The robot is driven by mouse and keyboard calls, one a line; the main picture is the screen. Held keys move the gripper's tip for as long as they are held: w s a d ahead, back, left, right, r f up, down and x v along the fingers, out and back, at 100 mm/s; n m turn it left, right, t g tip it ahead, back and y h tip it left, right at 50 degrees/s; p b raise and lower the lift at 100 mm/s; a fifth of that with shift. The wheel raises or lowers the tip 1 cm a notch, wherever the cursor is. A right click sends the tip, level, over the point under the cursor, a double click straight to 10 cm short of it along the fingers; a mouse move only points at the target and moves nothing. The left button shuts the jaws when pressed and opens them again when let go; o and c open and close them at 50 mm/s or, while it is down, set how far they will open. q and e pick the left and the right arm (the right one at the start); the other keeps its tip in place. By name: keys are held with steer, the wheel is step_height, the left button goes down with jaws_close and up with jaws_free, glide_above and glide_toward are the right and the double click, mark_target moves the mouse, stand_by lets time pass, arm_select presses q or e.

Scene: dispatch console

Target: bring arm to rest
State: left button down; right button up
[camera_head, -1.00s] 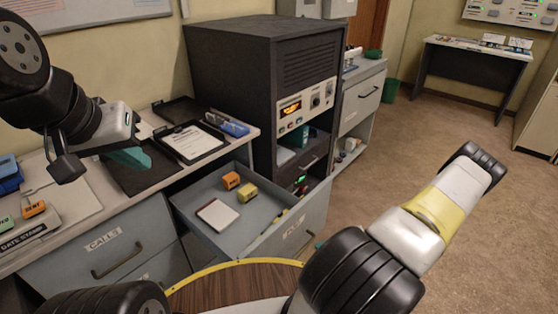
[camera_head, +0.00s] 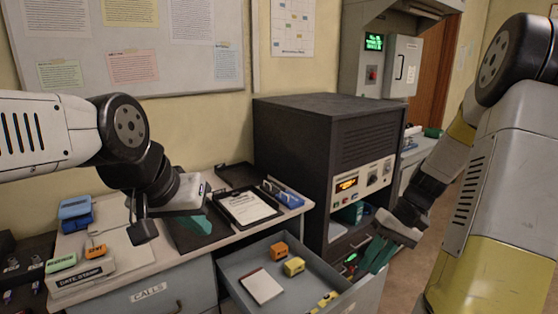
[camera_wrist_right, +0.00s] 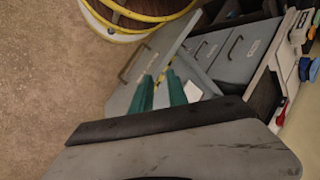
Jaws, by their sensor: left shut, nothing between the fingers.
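My left gripper (camera_head: 197,230) is shut and empty. Its teal fingers point down over the dark mat at the back of the left counter. My right gripper (camera_head: 376,256) hangs at the right end of the open drawer (camera_head: 232,268), in front of the dark console cabinet (camera_head: 300,130). In the right wrist view its two teal fingers (camera_wrist_right: 162,95) stand apart with a gap and nothing between them. My right arm comes down from the upper right in the head view.
The drawer holds an orange block (camera_head: 278,251), a yellow block (camera_head: 294,267) and a notepad (camera_head: 262,287). A clipboard (camera_head: 248,206) and a blue stapler-like item (camera_head: 281,192) lie on the counter. A date stamp box (camera_head: 85,278) stands at left.

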steer(key=s+a+r+t+h, duration=0.1)
steer(key=s+a+r+t, duration=0.3)
steer(key=r, duration=0.5)
steer(key=s+a+r+t+h, duration=0.2)
steer(key=s+r, duration=0.4)
steer(key=r, duration=0.3)
steer(key=shift+a+r+t+h, duration=0.15)
steer(key=shift+a+t+h, duration=0.15)
steer(key=shift+a+t, duration=0.85)
steer(key=shift+a+g, duration=0.2)
steer(key=shift+g, duration=0.05)
